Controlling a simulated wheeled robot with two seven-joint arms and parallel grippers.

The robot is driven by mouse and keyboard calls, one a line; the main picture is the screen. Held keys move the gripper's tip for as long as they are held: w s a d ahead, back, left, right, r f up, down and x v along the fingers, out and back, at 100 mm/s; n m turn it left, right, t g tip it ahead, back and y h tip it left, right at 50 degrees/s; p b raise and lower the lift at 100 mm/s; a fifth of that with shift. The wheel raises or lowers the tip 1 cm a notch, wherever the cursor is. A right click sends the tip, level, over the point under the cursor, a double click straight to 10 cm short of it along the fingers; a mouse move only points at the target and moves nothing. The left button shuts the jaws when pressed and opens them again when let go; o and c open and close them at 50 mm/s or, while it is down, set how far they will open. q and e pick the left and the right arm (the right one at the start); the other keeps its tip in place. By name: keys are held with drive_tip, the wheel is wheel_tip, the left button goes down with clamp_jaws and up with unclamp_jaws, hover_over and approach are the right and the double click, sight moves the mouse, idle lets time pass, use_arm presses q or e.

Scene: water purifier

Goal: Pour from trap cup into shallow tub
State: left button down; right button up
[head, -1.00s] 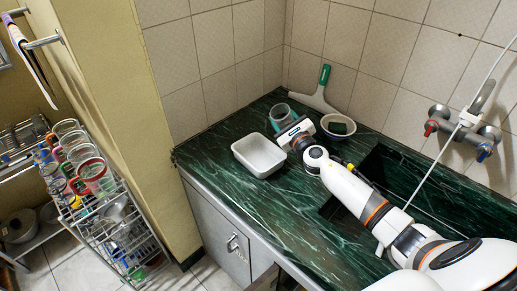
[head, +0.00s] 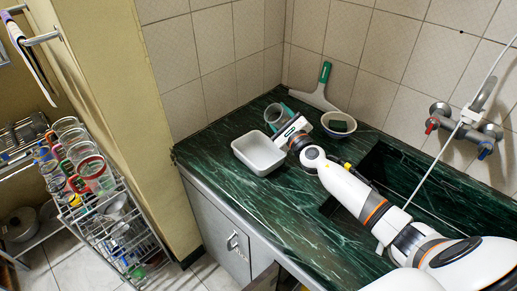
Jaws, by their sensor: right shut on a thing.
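The trap cup (head: 275,114) is a grey-blue cup at the back left of the green counter, tilted, with its opening turned toward the left. My right gripper (head: 287,124) is shut on it; the fingertips are partly hidden behind the gripper body. The shallow tub (head: 258,157) is a white rectangular open container on the counter, just in front of and below the cup. Its inside looks empty. I cannot tell whether anything is in the cup or flowing from it. My left gripper is not in view.
A white bowl with a dark sponge (head: 338,125) stands right of my right gripper. A squeegee with a green handle (head: 323,80) leans on the tiled wall behind. The sink (head: 400,180) is at the right. A rack of glasses (head: 90,190) stands at left, off the counter.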

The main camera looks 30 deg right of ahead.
drive_tip(key=shift+a+n, duration=0.1)
drive_tip(key=shift+n, duration=0.4)
drive_tip(key=shift+r+n+y, duration=0.3)
drive_tip(key=shift+r+n, duration=0.4)
drive_tip(key=shift+n, duration=0.3)
drive_tip(key=shift+f+n+b, duration=0.5)
drive_tip(key=shift+n+b, duration=0.2)
drive_tip(key=shift+n, duration=0.3)
idle(0.7)
drive_tip(key=shift+r+n+y, duration=0.3)
drive_tip(key=shift+r+n, duration=0.2)
drive_tip(key=shift+n, duration=0.4)
idle(0.4)
drive_tip(key=shift+a+f+n, duration=0.35)
drive_tip(key=shift+a+n, duration=0.35)
drive_tip(key=shift+n, duration=0.3)
idle(0.4)
drive_tip(key=shift+a+f+n+t+y, duration=0.15)
drive_tip(key=shift+f+n+t+y, duration=0.2)
drive_tip(key=shift+n, duration=0.55)
idle(0.5)
